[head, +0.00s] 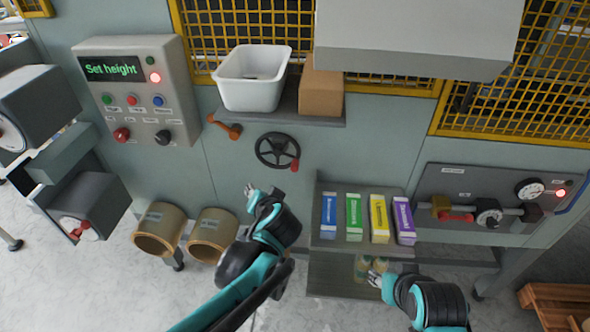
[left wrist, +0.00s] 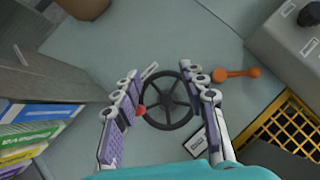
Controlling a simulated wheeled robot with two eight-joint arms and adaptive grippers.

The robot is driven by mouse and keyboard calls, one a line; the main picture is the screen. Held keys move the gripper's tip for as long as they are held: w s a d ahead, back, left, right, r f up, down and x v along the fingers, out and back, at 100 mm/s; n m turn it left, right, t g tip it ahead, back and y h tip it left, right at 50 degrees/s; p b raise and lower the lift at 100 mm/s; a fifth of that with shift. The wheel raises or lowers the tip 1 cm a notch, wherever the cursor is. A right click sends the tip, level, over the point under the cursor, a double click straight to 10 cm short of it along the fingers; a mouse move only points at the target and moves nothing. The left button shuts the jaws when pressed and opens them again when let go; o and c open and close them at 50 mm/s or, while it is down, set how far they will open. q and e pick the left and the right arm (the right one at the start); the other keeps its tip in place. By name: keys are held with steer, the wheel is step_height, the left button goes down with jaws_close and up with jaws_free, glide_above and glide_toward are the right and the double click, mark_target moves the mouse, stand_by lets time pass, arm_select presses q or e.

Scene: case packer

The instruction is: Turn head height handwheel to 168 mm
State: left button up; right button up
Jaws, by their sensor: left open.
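The handwheel (head: 277,151) is a black spoked wheel with a red knob, mounted on the grey-green panel below the shelf. In the left wrist view the handwheel (left wrist: 168,100) shows between my fingers, with its red knob at the left side of the rim. My left gripper (head: 250,190) is open, below and left of the handwheel and apart from it; its two fingers (left wrist: 170,112) also show in the left wrist view. A control panel display (head: 110,68) reads "Set height". My right gripper (head: 376,278) is low, near the lower shelf; its finger opening is too small to tell.
An orange lever (head: 226,126) sits left of the handwheel. Above are a white bin (head: 250,92) and a brown box (head: 321,95) on a shelf (head: 300,116). Coloured cartons (head: 354,217) stand in a rack to the right. Two tan cylinders (head: 160,228) are at lower left.

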mark_target(296, 169)
arm_select(q)
steer(key=w+d+m+t, duration=0.1)
steer(key=w+d, duration=0.1)
steer(key=d, duration=0.1)
steer(key=w+d+t, duration=0.1)
steer(key=w+d, duration=0.2)
steer(key=w+d+m+t+b, duration=0.1)
steer(key=w+d, duration=0.1)
steer(key=d, duration=0.2)
steer(key=shift+w+f+m+t, duration=0.25)
steer(key=shift+m+t, duration=0.05)
steer(key=shift+t, duration=0.1)
steer(key=b+x, duration=0.2)
steer(key=x, duration=0.5)
steer(key=shift+w+a, duration=0.1)
steer(key=shift+w, duration=0.2)
jaws_close()
